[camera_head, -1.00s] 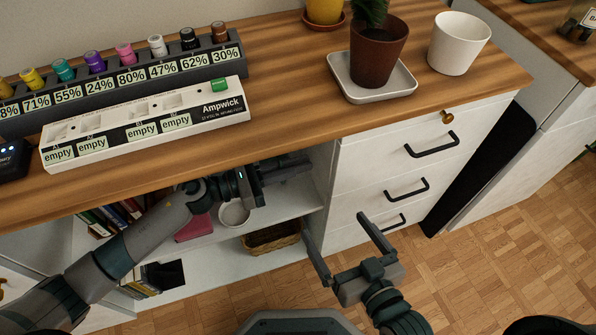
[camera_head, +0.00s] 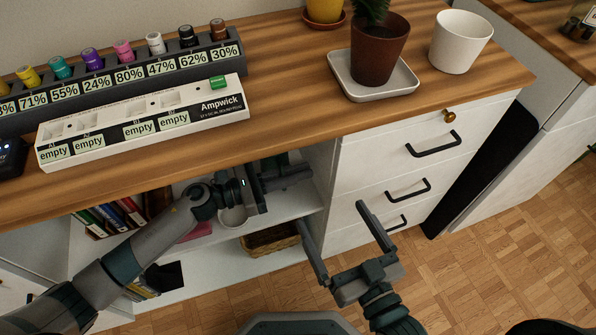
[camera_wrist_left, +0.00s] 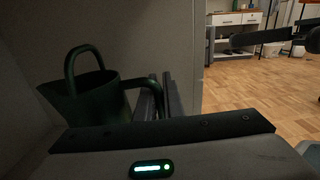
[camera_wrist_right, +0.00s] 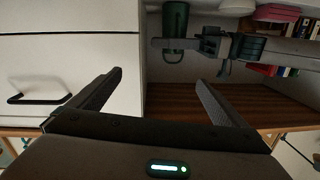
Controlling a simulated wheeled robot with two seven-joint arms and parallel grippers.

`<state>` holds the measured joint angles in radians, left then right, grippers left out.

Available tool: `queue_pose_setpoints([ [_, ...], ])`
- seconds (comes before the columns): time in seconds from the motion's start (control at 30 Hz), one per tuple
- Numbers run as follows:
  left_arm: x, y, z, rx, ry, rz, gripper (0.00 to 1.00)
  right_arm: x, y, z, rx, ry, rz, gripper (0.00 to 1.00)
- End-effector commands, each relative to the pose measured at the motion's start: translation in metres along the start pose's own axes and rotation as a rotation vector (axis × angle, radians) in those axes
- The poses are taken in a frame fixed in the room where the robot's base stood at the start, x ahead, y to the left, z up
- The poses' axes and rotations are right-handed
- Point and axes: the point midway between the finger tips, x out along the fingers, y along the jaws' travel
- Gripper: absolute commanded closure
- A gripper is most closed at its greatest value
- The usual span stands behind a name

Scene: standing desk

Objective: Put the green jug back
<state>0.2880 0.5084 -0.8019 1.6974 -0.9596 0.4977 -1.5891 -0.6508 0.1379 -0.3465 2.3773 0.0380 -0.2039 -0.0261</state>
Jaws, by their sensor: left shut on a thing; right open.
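The green jug (camera_wrist_left: 88,100) is at the left of the left wrist view, inside the shelf space, with an arched handle on top and a loop on its side. My left gripper (camera_head: 298,176) reaches into the open shelf under the desk top. Its fingers (camera_wrist_left: 163,98) are shut on the jug's side loop. The jug also shows at the top of the right wrist view (camera_wrist_right: 174,18). In the head view the jug is mostly hidden by my left gripper and the desk top. My right gripper (camera_head: 334,214) is open and empty in front of the drawers.
The upper shelf holds a white bowl (camera_head: 233,217) and books (camera_head: 120,214); a wicker basket (camera_head: 270,240) stands below. The drawer cabinet (camera_head: 375,170) bounds the shelf on the right. A potted plant (camera_head: 378,50) and white pot (camera_head: 460,42) stand on the desk. Floor in front is clear.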

Motion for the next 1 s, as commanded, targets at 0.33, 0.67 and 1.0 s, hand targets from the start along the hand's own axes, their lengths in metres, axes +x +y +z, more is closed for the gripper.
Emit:
queue_pose_setpoints([
  [0.33,0.000,0.000,-0.002,0.002,-0.001,0.000,1.00,0.000,-0.001,-0.007,-0.004,0.043,-0.002,0.03],
  [0.67,0.000,0.000,-0.002,0.000,0.000,0.000,0.73,0.000,-0.003,-0.009,-0.002,0.045,-0.004,0.03],
  [1.0,-0.003,0.000,0.000,-0.001,0.001,0.001,0.73,0.000,0.000,0.004,0.000,-0.016,-0.002,0.03],
])
